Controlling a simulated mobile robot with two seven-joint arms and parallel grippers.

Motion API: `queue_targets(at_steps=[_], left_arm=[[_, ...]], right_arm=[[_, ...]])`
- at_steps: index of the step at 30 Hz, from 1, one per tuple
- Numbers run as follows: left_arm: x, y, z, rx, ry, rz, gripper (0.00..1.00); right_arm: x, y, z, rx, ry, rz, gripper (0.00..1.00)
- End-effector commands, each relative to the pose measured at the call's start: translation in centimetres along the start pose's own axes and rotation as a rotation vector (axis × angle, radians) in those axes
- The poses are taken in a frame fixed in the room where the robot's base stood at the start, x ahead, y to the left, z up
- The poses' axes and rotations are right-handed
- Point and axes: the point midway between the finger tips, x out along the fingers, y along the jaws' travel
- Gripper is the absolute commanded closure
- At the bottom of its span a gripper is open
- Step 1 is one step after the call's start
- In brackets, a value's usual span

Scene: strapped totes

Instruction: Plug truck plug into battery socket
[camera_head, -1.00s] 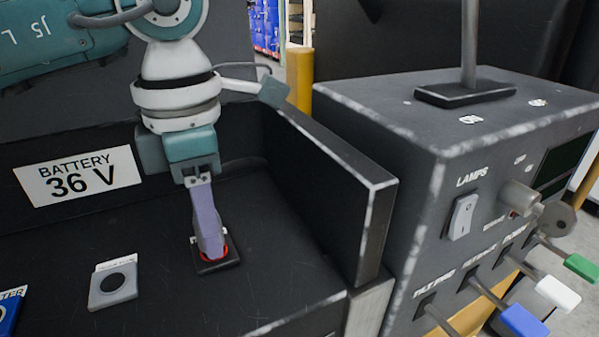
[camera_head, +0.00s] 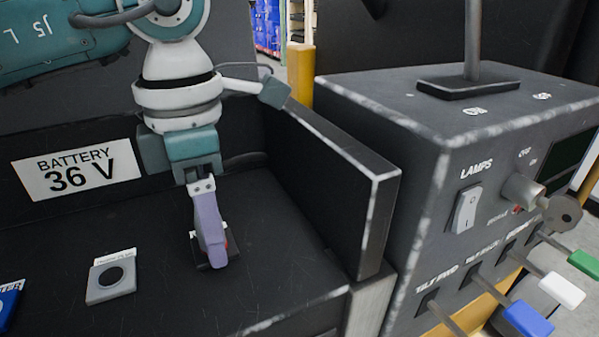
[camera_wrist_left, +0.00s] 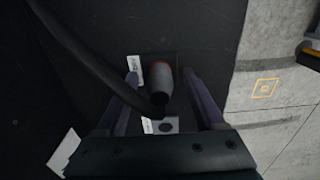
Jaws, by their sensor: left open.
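My left gripper (camera_head: 212,258) points down at the black socket plate (camera_head: 199,254) on the dark deck. It is open; its purple fingers stand on either side of the grey plug (camera_wrist_left: 164,84) in the left wrist view. Gaps show between the plug and the fingers there. The plug has a red ring at its far end, against the socket plate (camera_wrist_left: 176,60), and looks seated there, though the joint itself is hidden. A black cable (camera_wrist_left: 95,68) curves to the plug. In the head view, the fingers cover most of the plug. My right gripper is not in view.
A "BATTERY 36 V" label (camera_head: 76,170) is on the back wall. A grey box with a round black button (camera_head: 110,279) sits left of the socket. A dark upright wall (camera_head: 330,185) and a lever console (camera_head: 440,150) stand to the right.

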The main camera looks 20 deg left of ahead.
Motion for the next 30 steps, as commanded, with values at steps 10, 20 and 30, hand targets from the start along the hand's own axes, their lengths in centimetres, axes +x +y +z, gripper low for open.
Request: queue_targets(at_steps=[10,20,30], left_arm=[[-4.6,0.1,0.1,0.000,-0.006,0.004,0.29],[-9.5,0.0,0.0,0.000,-0.002,0.001,0.29],[-9.9,0.0,0.0,0.000,-0.001,0.000,0.29]], right_arm=[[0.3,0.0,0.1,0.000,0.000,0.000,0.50],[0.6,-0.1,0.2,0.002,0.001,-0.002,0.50],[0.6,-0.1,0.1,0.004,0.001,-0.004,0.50]])
